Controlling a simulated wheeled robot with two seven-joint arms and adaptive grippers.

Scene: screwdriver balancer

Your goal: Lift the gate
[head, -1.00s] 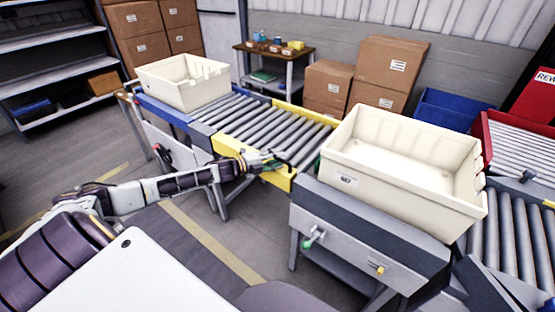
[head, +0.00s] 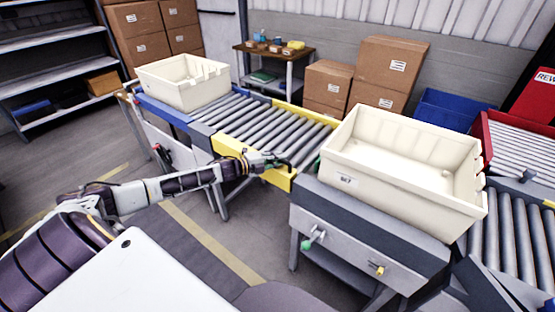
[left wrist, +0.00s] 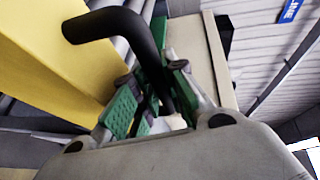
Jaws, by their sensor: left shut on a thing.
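The gate is the yellow-framed roller section (head: 238,150) of the conveyor in the head view, lying level with its neighbours as far as I can see. A black bent handle (left wrist: 112,22) sticks out from its yellow side plate (left wrist: 45,62) in the left wrist view. My left gripper (head: 284,164) is at the right end of that yellow side. In the left wrist view its green-padded fingers (left wrist: 152,98) are shut around the black handle. The fingers partly hide the handle's lower part. My right gripper is not in view.
A cream bin (head: 400,170) stands on the conveyor right of the gate, close to my left gripper. Another cream bin (head: 183,82) sits at the far left end. Floor in front is clear.

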